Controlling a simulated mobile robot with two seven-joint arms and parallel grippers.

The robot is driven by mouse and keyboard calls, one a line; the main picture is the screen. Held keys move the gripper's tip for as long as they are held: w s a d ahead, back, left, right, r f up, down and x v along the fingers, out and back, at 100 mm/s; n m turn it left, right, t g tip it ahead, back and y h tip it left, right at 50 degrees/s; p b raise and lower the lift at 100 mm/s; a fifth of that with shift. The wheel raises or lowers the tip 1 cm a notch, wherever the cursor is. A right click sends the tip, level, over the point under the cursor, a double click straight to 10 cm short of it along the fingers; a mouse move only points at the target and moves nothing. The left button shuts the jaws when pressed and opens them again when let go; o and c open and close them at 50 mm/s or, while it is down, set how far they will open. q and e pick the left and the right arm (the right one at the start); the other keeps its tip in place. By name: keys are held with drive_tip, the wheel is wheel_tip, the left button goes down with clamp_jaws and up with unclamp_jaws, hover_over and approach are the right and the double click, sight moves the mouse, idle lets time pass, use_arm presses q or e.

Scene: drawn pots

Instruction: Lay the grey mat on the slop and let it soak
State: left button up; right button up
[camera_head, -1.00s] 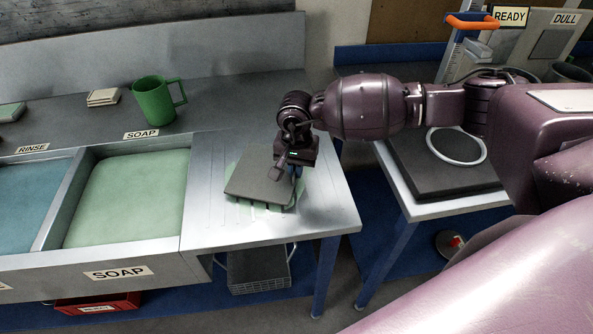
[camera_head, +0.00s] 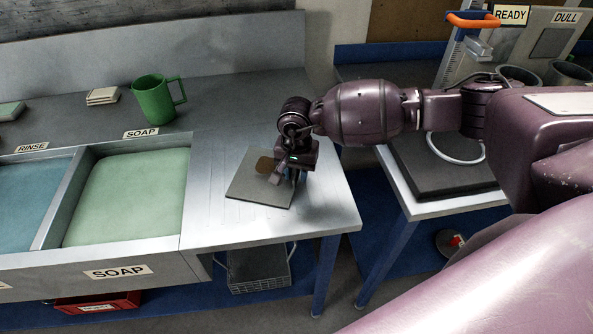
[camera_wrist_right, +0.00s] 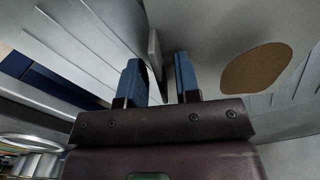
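The grey mat (camera_head: 250,189) lies flat on the bare metal drainboard, right of the soap basin. A round brown patch (camera_head: 265,165) shows on its upper face, and in the right wrist view too (camera_wrist_right: 258,68). No slop shows around the mat now. My right gripper (camera_head: 293,175) is low at the mat's right side. In the right wrist view its two blue fingers (camera_wrist_right: 158,80) stand apart, with a thin grey upright piece (camera_wrist_right: 155,50) between them and a gap beside it. My left gripper is not in view.
The soap basin (camera_head: 130,195) and blue rinse basin (camera_head: 28,200) are at the left. A green mug (camera_head: 153,101) and a small stack of pale pads (camera_head: 102,97) stand behind. A side table with a dark slab (camera_head: 430,180) is at the right, across a gap.

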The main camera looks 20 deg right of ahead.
wheel_tip(320, 180, up, 12)
drive_tip(key=b, duration=0.1)
drive_tip(key=shift+r, duration=0.15)
idle(0.3)
idle(0.3)
